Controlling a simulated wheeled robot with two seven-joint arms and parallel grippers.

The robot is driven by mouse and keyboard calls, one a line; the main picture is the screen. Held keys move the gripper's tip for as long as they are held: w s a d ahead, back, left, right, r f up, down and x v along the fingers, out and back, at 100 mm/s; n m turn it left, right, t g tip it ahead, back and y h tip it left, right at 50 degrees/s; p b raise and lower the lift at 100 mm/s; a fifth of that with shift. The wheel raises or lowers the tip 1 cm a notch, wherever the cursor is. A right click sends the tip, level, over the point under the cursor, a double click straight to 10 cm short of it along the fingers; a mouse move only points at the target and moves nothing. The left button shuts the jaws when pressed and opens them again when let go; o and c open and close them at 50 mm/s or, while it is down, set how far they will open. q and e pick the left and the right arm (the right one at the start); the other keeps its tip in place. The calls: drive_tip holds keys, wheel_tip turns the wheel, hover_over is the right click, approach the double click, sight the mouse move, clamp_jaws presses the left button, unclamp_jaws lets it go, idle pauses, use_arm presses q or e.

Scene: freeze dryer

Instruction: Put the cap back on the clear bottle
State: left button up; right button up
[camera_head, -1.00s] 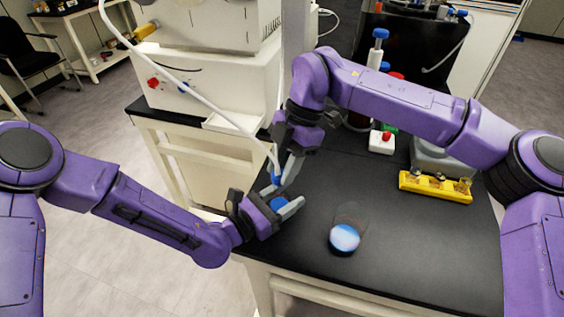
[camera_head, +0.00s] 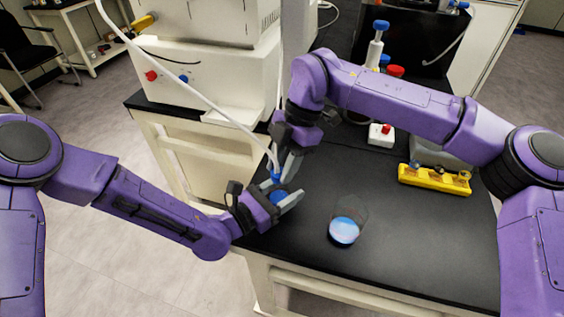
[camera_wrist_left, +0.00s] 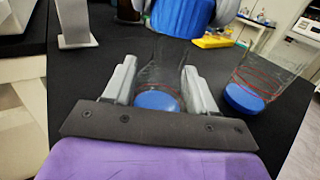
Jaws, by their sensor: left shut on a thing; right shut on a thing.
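My left gripper (camera_head: 283,203) is shut on the clear bottle, low over the near left part of the black bench. In the left wrist view the clear bottle (camera_wrist_left: 158,68) stands between the fingers (camera_wrist_left: 157,92), with blue liquid at its bottom. The blue cap (camera_wrist_left: 180,14) is right at the bottle's mouth; I cannot tell whether it is seated. In the head view the blue cap (camera_head: 275,178) is between the fingertips of my right gripper (camera_head: 283,166), which is shut on it just above the left gripper. The grippers hide most of the bottle.
A clear beaker (camera_head: 346,226) with blue liquid stands on the bench to the right of my grippers. A yellow rack (camera_head: 434,180) with small vials and a white box with a red button (camera_head: 381,136) are farther right and back. The bench between them is clear.

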drive_tip(key=shift+f, duration=0.6)
idle(0.3)
drive_tip(key=m+t, duration=0.1)
drive_tip(key=m, duration=0.2)
drive_tip(key=shift+s+d+y, duration=0.1)
drive_tip(key=shift+s+y, duration=0.05)
drive_tip(key=shift+y, duration=0.15)
drive_tip(key=m, duration=0.1)
drive_tip(key=m+t, duration=0.1)
drive_tip(key=m, duration=0.2)
drive_tip(key=shift+s+m+t, duration=0.25)
drive_tip(key=shift+m+t, duration=0.15)
drive_tip(key=m+t, duration=0.2)
drive_tip(key=m, duration=0.3)
drive_tip(key=shift+s+m, duration=0.15)
drive_tip(key=shift+m, duration=0.15)
drive_tip(key=o, duration=1)
